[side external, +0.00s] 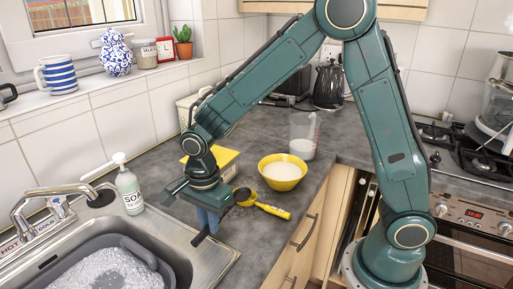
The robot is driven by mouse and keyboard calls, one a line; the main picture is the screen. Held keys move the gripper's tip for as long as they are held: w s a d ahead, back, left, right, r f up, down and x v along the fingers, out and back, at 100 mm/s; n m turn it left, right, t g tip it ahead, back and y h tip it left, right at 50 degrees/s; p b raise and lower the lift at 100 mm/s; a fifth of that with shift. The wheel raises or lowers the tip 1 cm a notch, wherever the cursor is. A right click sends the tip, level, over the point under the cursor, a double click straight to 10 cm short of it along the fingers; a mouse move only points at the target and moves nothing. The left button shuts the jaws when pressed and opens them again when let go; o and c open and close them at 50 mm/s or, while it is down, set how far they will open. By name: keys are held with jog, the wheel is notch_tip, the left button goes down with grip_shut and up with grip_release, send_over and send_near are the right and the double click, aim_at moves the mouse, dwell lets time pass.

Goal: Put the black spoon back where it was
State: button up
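A spoon-like tool (268,209) with a yellow handle and a dark round end lies on the grey counter, in front of the yellow bowl. It is the only spoon shape I can make out clearly. My gripper (203,228) points down over the counter edge beside the sink, to the left of this tool and apart from its handle. A dark narrow piece (201,239) shows at the lower end of my gripper. I cannot tell whether it is a fingertip or part of a black spoon. The finger gap is too small and hidden to judge.
A yellow bowl (282,172) with white contents and a clear jug (303,135) stand behind. A yellow-and-white box (222,160) is partly behind my wrist. A soap bottle (130,188), tap (45,213) and grey basin (140,247) with suds are at left. The front-right counter is clear.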

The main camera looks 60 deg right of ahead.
jog(key=o, duration=0.4)
jog(key=shift+o, duration=0.2)
jog(key=shift+r, duration=0.15)
notch_tip(320, 180, up, 13)
dwell(0.4)
dwell(0.5)
jog(key=s+d+r+n+t, duration=0.2)
jog(key=s+d+n, duration=0.3)
jog(key=s+n, duration=0.4)
jog(key=s+d+r+n+t, duration=0.2)
jog(key=s+d+n, duration=0.4)
jog(key=s+n, duration=0.3)
jog(key=shift+s+t, duration=0.55)
jog(key=shift+t, duration=0.25)
